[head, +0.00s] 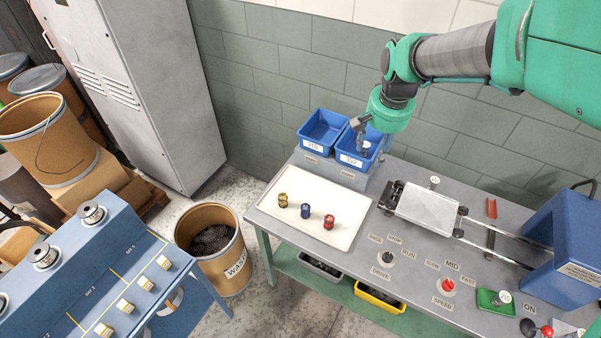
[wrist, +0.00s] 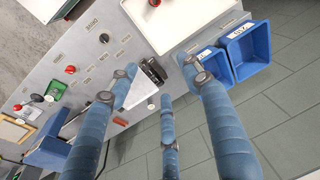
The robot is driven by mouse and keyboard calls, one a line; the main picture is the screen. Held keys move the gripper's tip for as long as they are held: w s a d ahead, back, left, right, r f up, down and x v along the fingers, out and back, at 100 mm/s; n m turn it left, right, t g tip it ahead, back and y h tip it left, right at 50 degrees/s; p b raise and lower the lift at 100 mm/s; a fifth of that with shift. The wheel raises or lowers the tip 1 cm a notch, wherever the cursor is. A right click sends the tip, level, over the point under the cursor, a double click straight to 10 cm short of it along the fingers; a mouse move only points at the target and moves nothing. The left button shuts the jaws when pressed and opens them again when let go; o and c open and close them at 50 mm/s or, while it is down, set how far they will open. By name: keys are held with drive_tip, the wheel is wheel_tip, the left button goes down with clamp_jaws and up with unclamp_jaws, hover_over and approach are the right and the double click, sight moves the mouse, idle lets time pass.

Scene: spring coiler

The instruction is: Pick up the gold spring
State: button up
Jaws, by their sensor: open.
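The gold spring (head: 283,200) stands on the left part of a cream tray (head: 275,228) in the head view. A blue spring (head: 306,210) and a red spring (head: 329,222) stand to its right on the same tray. My gripper (head: 361,128) is above the blue bins, behind and to the right of the tray, well away from the gold spring. In the wrist view my gripper (wrist: 160,85) has its blue fingers spread, with nothing held between them. The tray (wrist: 170,22) shows at the top there, with the red spring (wrist: 154,3) at the edge; the gold spring is out of that view.
Two blue bins (head: 312,146) stand behind the tray against the wall. A coiler carriage (head: 427,207) with rails is right of the tray, with knobs and a red button (head: 447,285) in front. A waste drum (head: 234,266) stands left of the bench.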

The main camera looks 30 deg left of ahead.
drive_tip(key=a+f+g+p, duration=0.1)
drive_tip(key=a+f, duration=0.4)
drive_tip(key=a, duration=0.2)
drive_tip(key=a+f+p, duration=0.1)
drive_tip(key=a+f, duration=0.5)
drive_tip(key=a, duration=0.2)
drive_tip(key=n+h+p, duration=0.1)
hover_over(283, 196)
wheel_tip(283, 196, down, 13)
drive_tip(key=shift+f+g, duration=0.15)
drive_tip(key=shift+g, duration=0.25)
drive_tip(key=shift+f, duration=0.1)
drive_tip(key=shift+f, duration=4.2)
drive_tip(key=shift+f, duration=0.15)
drive_tip(key=shift+f, duration=2.45)
